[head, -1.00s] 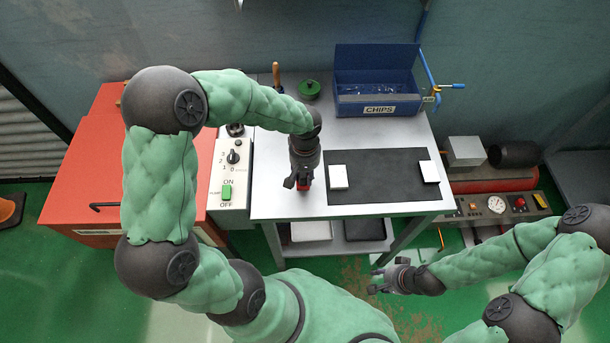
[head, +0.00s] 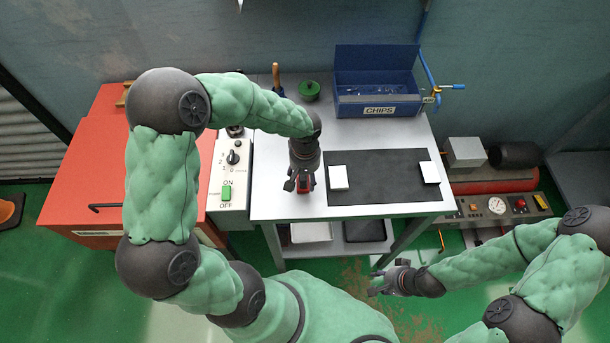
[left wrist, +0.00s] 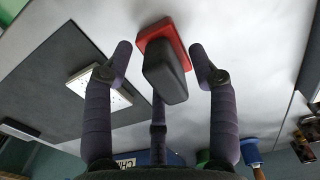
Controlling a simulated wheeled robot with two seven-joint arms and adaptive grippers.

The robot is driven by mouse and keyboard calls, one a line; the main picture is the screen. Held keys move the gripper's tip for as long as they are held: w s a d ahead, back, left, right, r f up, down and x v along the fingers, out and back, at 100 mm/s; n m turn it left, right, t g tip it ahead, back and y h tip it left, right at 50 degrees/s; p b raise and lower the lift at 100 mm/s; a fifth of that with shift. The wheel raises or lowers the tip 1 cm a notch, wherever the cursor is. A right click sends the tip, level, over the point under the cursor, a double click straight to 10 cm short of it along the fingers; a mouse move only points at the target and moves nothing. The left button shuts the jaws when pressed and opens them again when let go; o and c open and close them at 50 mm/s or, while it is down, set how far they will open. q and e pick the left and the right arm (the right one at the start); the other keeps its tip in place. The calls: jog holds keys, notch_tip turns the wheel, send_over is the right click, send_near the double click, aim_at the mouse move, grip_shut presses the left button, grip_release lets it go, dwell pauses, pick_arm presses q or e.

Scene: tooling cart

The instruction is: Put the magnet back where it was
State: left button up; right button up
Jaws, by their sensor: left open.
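The magnet, a red base with a dark grey block-shaped grip (left wrist: 165,75), is on the pale cart top in the left wrist view. Its red part (head: 306,183) also shows in the head view, near the front edge, left of the black mat. My left gripper (left wrist: 160,60) is open, with its fingers spread on either side of the magnet and a visible gap on both sides. In the head view my left gripper (head: 303,186) points down over it and hides part of it. My right gripper (head: 378,281) looks open and empty, low in front of the cart.
A black mat (head: 385,190) carries two white blocks (head: 339,177) (head: 430,172). A blue CHIPS bin (head: 375,75) and a green round object (head: 310,90) stand at the back. A control panel (head: 232,180) adjoins the left side.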

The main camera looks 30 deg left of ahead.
pick_arm(q)
notch_tip(320, 180, up, 12)
jog(key=p, duration=0.2)
pick_arm(e)
notch_tip(320, 180, up, 3)
jog(key=shift+f, duration=0.1)
jog(key=shift+s, duration=0.1)
dwell(0.4)
